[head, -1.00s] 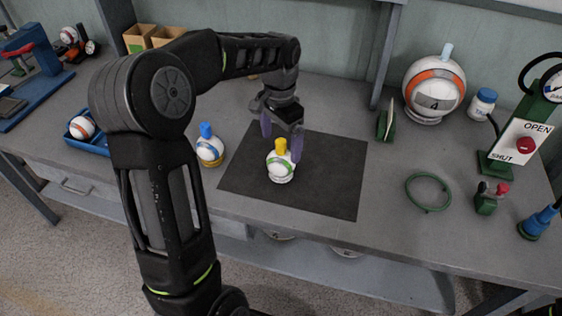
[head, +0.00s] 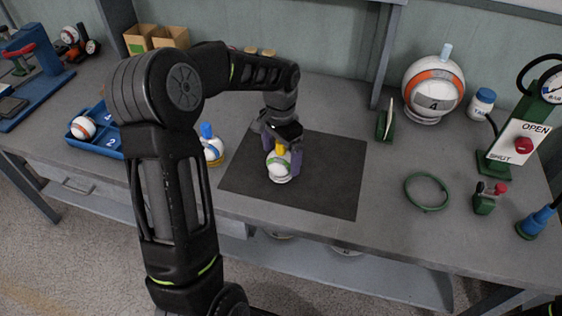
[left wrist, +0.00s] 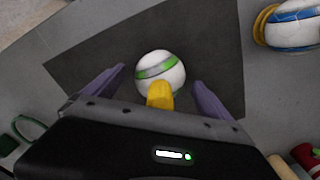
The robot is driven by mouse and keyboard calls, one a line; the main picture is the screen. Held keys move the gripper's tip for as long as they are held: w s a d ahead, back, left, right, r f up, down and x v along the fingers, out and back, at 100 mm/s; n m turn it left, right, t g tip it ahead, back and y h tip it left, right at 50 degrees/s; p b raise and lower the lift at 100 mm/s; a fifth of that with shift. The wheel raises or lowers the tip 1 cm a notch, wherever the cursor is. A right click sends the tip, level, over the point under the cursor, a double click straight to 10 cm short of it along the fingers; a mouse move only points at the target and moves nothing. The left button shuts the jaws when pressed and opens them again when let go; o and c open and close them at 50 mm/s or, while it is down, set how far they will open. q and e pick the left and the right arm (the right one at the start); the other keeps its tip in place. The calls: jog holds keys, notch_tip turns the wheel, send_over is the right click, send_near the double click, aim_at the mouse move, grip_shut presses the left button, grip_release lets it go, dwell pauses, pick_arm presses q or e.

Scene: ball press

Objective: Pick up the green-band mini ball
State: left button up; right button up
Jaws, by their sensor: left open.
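The green-band mini ball (head: 279,166) is white with a green stripe and a yellow cap on top. It sits on a white ring on the dark mat (head: 330,180). My left gripper (head: 281,158) is over it with its purple fingers on either side of the ball. In the left wrist view the ball (left wrist: 160,72) lies ahead of and between the two spread fingers (left wrist: 160,88), with gaps on both sides. The yellow cap (left wrist: 160,95) points towards the palm. My left gripper is open and holds nothing. My right gripper is not seen.
A blue-band ball (head: 212,150) with a blue cap stands left of the mat, partly behind my arm. A blue tray (head: 98,148) holds an orange-band ball (head: 83,128). A green ring (head: 427,192) and a large orange-band ball (head: 434,86) are at right.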

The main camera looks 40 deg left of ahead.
pick_arm(q)
jog(key=c, duration=1.4)
jog(key=shift+r, duration=0.1)
jog(key=shift+c, duration=0.2)
notch_tip(320, 180, up, 10)
jog(key=shift+f+b, duration=0.1)
jog(key=shift+b, duration=0.3)
